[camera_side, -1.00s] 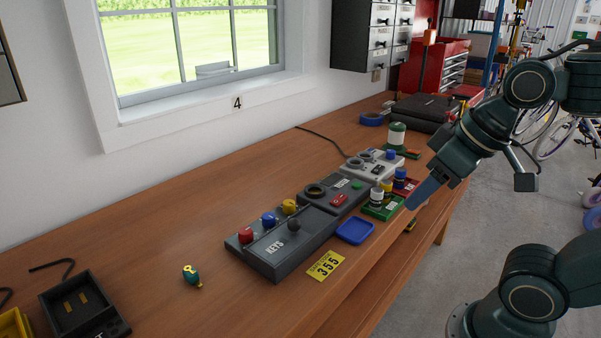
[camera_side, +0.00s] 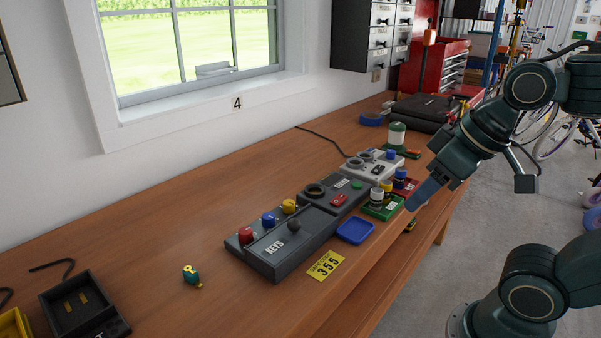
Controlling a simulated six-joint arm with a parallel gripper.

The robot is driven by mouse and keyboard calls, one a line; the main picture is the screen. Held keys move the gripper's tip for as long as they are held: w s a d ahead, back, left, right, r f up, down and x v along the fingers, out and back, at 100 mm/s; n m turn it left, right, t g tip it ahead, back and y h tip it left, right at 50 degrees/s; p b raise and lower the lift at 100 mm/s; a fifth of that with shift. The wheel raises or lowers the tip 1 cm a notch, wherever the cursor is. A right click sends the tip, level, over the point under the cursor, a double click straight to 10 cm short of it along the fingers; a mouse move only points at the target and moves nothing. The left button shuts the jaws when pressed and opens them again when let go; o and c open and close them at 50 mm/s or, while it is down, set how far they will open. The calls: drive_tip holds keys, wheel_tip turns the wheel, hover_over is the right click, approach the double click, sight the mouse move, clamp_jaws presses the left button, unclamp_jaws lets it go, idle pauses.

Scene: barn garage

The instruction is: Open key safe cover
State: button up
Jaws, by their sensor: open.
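The key safe (camera_side: 283,248) is a dark grey box on the wooden bench, with a "KEYS" label and a dark round knob (camera_side: 294,224) on its cover. The cover looks closed. Red (camera_side: 246,236), blue (camera_side: 269,219) and yellow (camera_side: 289,206) knobs stand in a row along its back edge. A yellow card (camera_side: 326,265) reading "355" lies in front of it.
A blue tray (camera_side: 355,231) lies right of the safe. A green tray (camera_side: 383,208) and a red tray (camera_side: 406,187) with small bottles stand near my gripper. A grey panel (camera_side: 335,192) adjoins the safe. A teal and yellow object (camera_side: 191,275) lies to the left, with clear bench around it.

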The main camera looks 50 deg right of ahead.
drive_tip(key=w+a+r+g+y, duration=0.2)
drive_tip(key=w+r, duration=0.1)
drive_tip(key=w, duration=0.8)
drive_tip(key=w+d+f+m+g+y, duration=0.1)
drive_tip(key=w+f, duration=0.1)
drive_tip(key=w, duration=0.3)
drive_tip(key=w+d+f+g+y, duration=0.1)
drive_tip(key=w+f+g, duration=0.1)
drive_tip(key=w, duration=0.4)
drive_tip(key=shift+w+d+m, duration=0.3)
drive_tip(key=shift+d+m, duration=0.05)
drive_tip(key=shift+m, duration=0.05)
drive_tip(key=shift+f, duration=0.1)
approach(281, 236)
drive_tip(key=f, duration=0.2)
drive_tip(key=s+f, duration=0.1)
drive_tip(key=f, duration=0.2)
drive_tip(key=shift+f, duration=0.15)
clamp_jaws()
